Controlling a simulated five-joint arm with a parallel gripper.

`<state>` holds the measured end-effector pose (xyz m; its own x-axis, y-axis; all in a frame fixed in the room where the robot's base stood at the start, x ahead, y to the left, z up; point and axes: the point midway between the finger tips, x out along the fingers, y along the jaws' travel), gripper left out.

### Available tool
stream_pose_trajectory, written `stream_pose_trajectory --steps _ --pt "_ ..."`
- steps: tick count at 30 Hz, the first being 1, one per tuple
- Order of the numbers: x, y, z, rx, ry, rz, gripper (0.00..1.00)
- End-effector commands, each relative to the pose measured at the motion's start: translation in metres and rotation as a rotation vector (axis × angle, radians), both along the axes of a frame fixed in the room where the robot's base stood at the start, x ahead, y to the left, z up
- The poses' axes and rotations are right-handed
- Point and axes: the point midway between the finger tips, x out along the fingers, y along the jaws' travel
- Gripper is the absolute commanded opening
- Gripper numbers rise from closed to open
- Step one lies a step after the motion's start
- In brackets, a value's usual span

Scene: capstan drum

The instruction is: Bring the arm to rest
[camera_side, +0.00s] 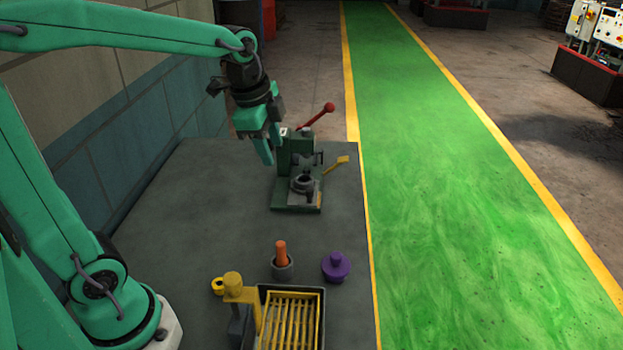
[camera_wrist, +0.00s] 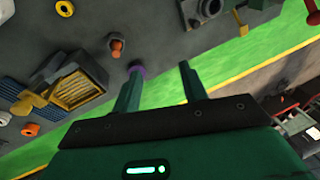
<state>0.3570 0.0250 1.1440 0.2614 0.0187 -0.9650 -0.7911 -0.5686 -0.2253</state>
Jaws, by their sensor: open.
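My gripper (camera_side: 264,150) is raised at the far end of the grey table, just left of the green press-like fixture (camera_side: 297,170) with a red-knobbed lever. In the wrist view my gripper (camera_wrist: 158,80) shows two green fingers spread apart with nothing between them. The fixture is partly cut off at the top of the wrist view (camera_wrist: 205,8). In the side view one finger overlaps the fixture's left edge; I cannot tell whether they touch. My arm reaches across from the left, well above the table.
The table's middle left is clear. A wall (camera_side: 90,130) runs along the left.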

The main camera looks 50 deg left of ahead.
Motion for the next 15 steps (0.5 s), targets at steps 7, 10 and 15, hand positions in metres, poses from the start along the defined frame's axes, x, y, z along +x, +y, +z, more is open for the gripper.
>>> stream_pose_trajectory --steps 7,10,15 --pt "-0.048 -0.011 0.01 -0.095 -0.083 0.294 0.43" --pt "-0.066 -0.015 0.01 -0.141 -0.114 0.413 0.43" --pt "-0.095 -0.02 0.007 -0.228 -0.161 0.608 0.43"
